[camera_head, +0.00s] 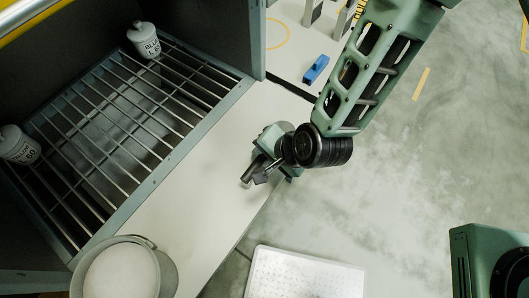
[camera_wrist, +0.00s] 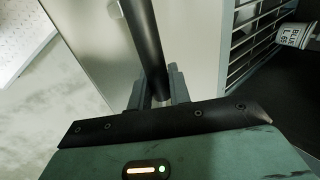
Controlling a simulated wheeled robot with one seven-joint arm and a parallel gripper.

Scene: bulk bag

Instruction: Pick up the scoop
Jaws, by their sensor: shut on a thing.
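My gripper (camera_head: 263,170) is over the right edge of the pale ledge in the head view. In the wrist view its two fingers (camera_wrist: 158,97) are closed around a dark round bar, the handle of the scoop (camera_wrist: 143,40). The handle runs from between the fingers to the top edge of that view. In the head view only a short dark end of the scoop (camera_head: 248,174) shows beside the fingers. The scoop's bowl is not clearly seen, and I cannot tell whether it touches the ledge.
A metal grate (camera_head: 120,112) in a dark cabinet lies left of the pale ledge (camera_head: 190,195). Two white labelled jars, one at the back (camera_head: 143,40) and one at left (camera_head: 17,146), stand by it. A bucket of white material (camera_head: 165,262) is in front. A white perforated panel (camera_head: 300,275) lies nearby.

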